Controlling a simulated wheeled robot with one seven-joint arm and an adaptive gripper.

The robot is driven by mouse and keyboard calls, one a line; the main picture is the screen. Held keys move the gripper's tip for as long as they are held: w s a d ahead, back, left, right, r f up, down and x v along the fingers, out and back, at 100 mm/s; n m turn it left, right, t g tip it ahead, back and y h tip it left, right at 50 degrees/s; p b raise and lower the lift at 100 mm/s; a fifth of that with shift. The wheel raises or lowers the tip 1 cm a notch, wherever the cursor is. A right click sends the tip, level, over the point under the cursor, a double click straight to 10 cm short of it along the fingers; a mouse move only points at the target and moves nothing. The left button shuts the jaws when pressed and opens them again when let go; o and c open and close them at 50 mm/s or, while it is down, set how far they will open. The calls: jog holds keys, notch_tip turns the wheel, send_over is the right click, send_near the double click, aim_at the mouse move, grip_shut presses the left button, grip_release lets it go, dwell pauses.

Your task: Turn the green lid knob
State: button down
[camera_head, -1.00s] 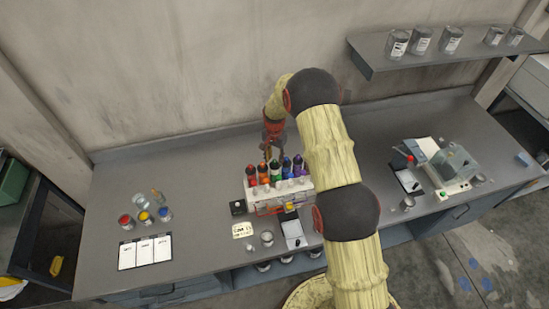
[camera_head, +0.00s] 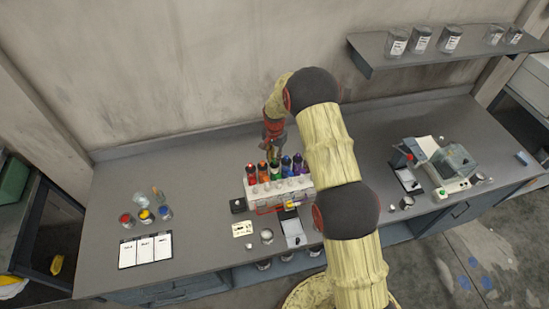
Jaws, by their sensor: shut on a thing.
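A row of paint canisters with coloured lids stands in a white rack (camera_head: 262,193) on the grey bench. The green lid knob (camera_head: 275,167) is in the middle of the row, between the orange and blue lids. My gripper (camera_head: 275,156) points down from above and is shut on the top of the green lid knob. The fingers hide part of the knob, and its turn angle is too small to read.
Red (camera_head: 251,172), orange (camera_head: 263,168), blue (camera_head: 286,164) and purple (camera_head: 297,163) lids stand close beside the green one. A clipboard (camera_head: 145,251) and small paint jars (camera_head: 145,216) are at left. A machine (camera_head: 450,165) stands at right. The bench behind the rack is clear.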

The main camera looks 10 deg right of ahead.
jog(key=shift+f+n+b, duration=0.1)
jog(key=shift+n+b, duration=0.3)
jog(key=shift+b, duration=0.25)
jog(key=shift+f+n+b, duration=0.1)
jog(key=shift+n+b, duration=0.5)
jog(key=shift+b, duration=0.25)
jog(key=n+b, duration=0.2)
jog(key=b, duration=0.1)
jog(key=n+b, duration=0.4)
jog(key=n, duration=0.2)
jog(key=shift+r, duration=0.2)
jog(key=c, duration=1.8)
grip_release()
jog(key=shift+c, duration=0.2)
jog(key=shift+o, duration=0.6)
